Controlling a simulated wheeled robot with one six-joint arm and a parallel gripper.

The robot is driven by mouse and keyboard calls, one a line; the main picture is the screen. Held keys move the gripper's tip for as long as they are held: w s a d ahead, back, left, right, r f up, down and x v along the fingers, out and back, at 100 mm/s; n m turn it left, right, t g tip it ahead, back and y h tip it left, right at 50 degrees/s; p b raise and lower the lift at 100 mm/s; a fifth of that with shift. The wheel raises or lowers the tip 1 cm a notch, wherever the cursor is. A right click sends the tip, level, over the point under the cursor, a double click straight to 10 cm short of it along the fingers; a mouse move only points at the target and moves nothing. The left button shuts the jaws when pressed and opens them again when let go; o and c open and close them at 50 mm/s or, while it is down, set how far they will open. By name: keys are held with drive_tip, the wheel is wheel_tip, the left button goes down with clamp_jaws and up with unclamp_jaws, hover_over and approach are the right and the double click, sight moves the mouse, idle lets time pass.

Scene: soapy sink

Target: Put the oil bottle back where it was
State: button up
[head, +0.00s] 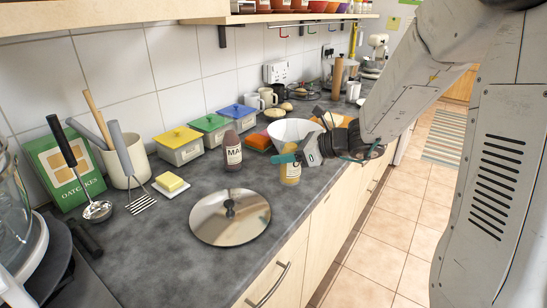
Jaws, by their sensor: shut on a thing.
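The oil bottle (290,175), yellow with a pale label, is at the right front part of the grey worktop (165,228). My gripper (290,157) is shut on its upper part, coming in from the right. The gripper hides the bottle's top. The bottle looks upright; whether its base touches the worktop I cannot tell.
A dark brown bottle (232,151) with a pale label stands to the left. A white bowl (288,129) is just behind my gripper. A round steel lid (229,222) lies in front. Lidded tubs (179,147) line the tiled wall. Bare worktop lies around the lid.

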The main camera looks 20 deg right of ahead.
drive_tip(key=shift+w+a+f, duration=0.2)
drive_tip(key=shift+w+f, duration=0.5)
drive_tip(key=shift+w, duration=0.3)
drive_tip(key=shift+w+a+f, duration=0.25)
drive_tip(key=shift+w+f, duration=0.4)
drive_tip(key=shift+w, duration=0.35)
drive_tip(key=shift+w+a+f, duration=0.2)
drive_tip(key=shift+w+f, duration=0.5)
drive_tip(key=shift+w, duration=0.3)
drive_tip(key=shift+f, duration=0.1)
drive_tip(key=o, duration=1.3)
drive_tip(key=shift+f, duration=0.1)
drive_tip(key=shift+c, duration=0.2)
